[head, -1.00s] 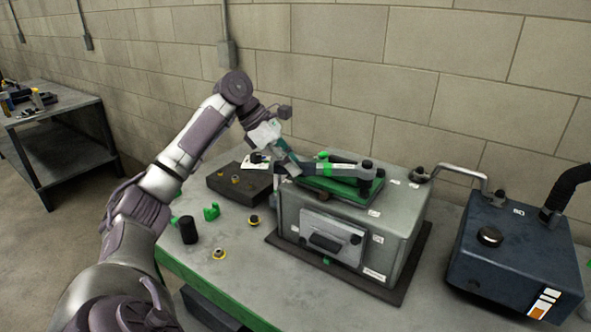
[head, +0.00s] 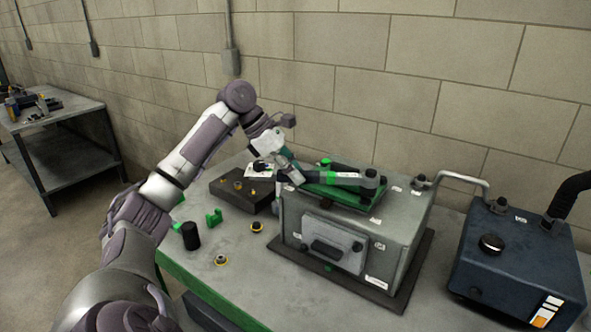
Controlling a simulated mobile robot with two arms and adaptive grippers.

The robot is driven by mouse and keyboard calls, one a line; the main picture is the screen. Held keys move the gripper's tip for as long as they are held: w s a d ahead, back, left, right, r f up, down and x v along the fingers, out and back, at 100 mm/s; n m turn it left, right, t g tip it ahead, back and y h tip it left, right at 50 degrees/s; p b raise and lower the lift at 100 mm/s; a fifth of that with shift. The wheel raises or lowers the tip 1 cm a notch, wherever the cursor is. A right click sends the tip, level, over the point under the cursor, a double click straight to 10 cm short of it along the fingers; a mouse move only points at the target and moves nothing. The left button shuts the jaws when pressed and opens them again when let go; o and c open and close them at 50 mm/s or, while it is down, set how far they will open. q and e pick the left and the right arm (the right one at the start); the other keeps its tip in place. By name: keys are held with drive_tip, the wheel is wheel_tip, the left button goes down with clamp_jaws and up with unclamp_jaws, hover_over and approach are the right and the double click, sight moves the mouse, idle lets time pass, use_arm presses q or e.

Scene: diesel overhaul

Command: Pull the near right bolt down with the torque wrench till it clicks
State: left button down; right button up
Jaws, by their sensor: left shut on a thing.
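My left gripper (head: 288,177) is shut on the handle of the torque wrench at its left end. The torque wrench (head: 347,179) is dark with a green band and lies nearly level across the green cover (head: 347,196). Its head (head: 371,179) is at the right end of the cover, over the near right corner. The bolt under the head is hidden, so I cannot see how the wrench sits on it. The cover tops a grey engine block (head: 297,212). My right gripper is not in view.
A dark tray (head: 226,191) with small brass parts lies left of the block. A blue tank (head: 515,262) with a pipe (head: 458,175) is on the right.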

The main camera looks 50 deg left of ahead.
use_arm(q)
drive_tip(key=shift+a, duration=0.15)
drive_tip(key=shift+f, duration=0.1)
drive_tip(key=shift+f+b, duration=0.8)
drive_tip(key=shift+f, duration=0.5)
drive_tip(key=shift+w+r+p, duration=0.1)
drive_tip(key=shift+p, duration=0.35)
drive_tip(key=shift+w+a+p, duration=0.1)
drive_tip(key=shift+a+p, duration=0.1)
drive_tip(key=shift+p, duration=0.35)
